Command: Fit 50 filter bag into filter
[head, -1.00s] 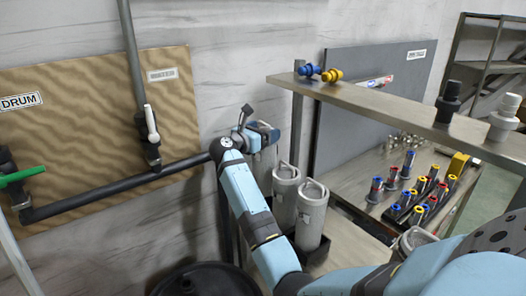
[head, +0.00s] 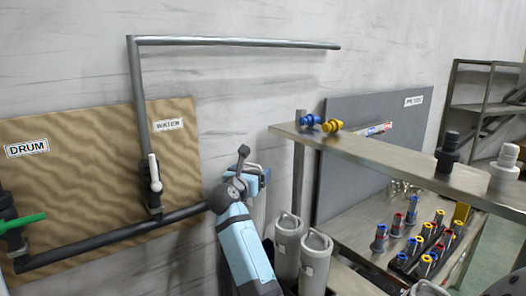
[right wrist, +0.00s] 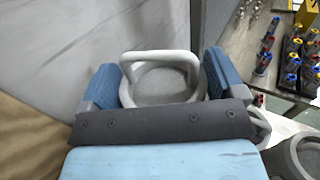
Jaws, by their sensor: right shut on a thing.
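My right gripper (head: 256,176) is near the wall, behind two upright grey canisters. In the right wrist view its two blue fingers (right wrist: 160,82) are closed on the sides of a grey filter bag (right wrist: 163,84) with a pale looped handle. In the head view a strip of the held grey body (head: 259,208) shows below the gripper; its lower end is hidden. Two similar grey canisters with looped handles, one left (head: 287,248) and one right (head: 315,262), stand side by side. I cannot read a size marking or tell which thing is the filter. My left gripper is not in view.
A metal shelf (head: 400,160) with blue, yellow, black and white fittings runs across the right. Below it a table (head: 350,225) holds several coloured fittings. Dark pipes (head: 110,232) and a brown panel (head: 80,185) are on the left.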

